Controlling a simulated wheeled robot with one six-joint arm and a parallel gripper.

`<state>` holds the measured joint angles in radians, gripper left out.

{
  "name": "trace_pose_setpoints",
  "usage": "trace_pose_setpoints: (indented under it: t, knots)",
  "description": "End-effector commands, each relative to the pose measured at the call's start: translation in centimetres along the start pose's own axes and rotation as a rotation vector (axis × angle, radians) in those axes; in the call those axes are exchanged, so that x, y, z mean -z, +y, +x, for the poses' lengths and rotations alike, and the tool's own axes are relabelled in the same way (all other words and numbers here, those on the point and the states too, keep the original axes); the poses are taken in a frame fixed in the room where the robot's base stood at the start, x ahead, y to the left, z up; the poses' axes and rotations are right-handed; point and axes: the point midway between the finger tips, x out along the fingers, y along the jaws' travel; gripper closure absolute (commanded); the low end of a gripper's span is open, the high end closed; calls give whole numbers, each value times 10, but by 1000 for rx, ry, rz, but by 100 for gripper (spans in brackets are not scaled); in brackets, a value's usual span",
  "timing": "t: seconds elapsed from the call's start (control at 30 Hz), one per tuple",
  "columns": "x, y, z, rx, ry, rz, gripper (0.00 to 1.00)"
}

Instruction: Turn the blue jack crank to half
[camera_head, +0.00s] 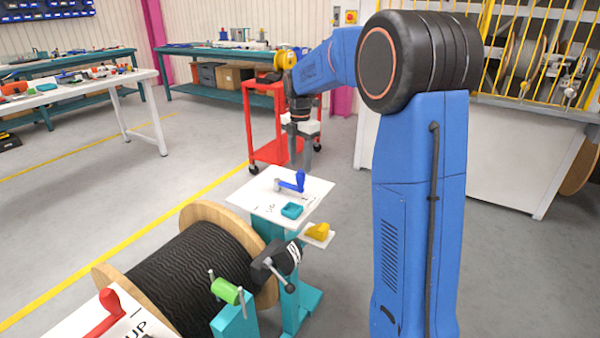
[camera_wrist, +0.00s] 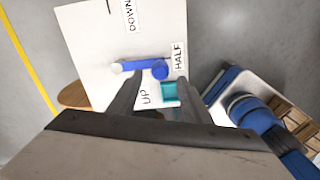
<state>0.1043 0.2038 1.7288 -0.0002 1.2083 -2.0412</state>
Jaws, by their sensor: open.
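The blue jack crank (camera_head: 291,184) lies on a white plate (camera_head: 262,205) on top of a teal stand. In the wrist view the crank (camera_wrist: 145,66) runs from a pale round end at left to a round blue handle at right. The handle end points toward the HALF label (camera_wrist: 178,57), slightly off its centre. The DOWN label (camera_wrist: 129,14) is above and the UP label (camera_wrist: 144,97) below. My gripper (camera_head: 300,160) points down just above the handle. In the wrist view its fingers (camera_wrist: 160,78) are apart, with the handle near the gap between the tips; contact cannot be told.
A yellow part (camera_head: 318,231) is on a small shelf to the right. A black cable reel (camera_head: 190,265) and a green handle (camera_head: 225,290) stand in front. A red cart (camera_head: 265,125) is behind.

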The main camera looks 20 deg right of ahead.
Motion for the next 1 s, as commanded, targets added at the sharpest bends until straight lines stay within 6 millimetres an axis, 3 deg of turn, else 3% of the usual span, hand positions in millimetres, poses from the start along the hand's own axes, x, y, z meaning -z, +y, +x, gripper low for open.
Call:
trace_pose_setpoints:
  t: [0.3, 0.5, 0.7, 1.0]
  knots:
    - [-1, 1, -64, -2, -1, 0, 56]
    - [-1, 0, -95, -2, -1, 0, 56]
    - [0, 0, -110, 0, 0, 0, 56]
    - [0, 0, -112, 0, 0, 0, 56]
